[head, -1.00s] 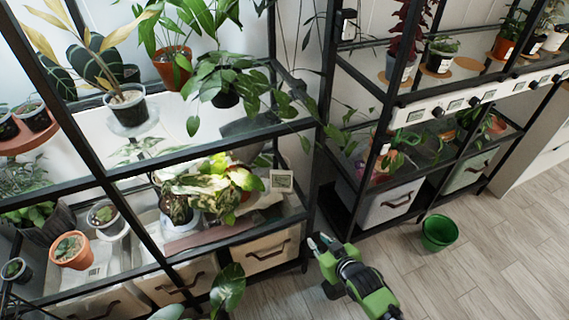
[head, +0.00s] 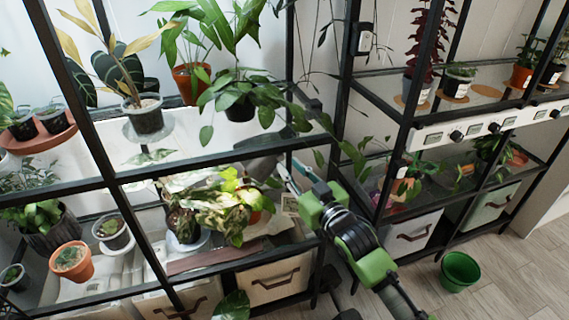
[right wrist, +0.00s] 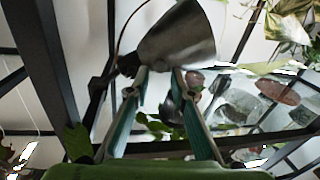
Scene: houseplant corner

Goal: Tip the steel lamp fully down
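The steel lamp (right wrist: 178,38) has a grey metal shade, large at the top middle of the right wrist view, tilted, with its wide end to the right. A dark joint and thin cable show at its left end. In the head view, my right gripper (head: 289,170) reaches into the left shelf's right end. My left gripper is not in view.
A trailing plant (head: 240,95) hangs near my right arm. A variegated plant (head: 225,200) stands left of the gripper and a small card (head: 290,205) just below it. Black shelf posts (head: 335,120) stand close by. A green bucket (head: 459,271) is on the floor.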

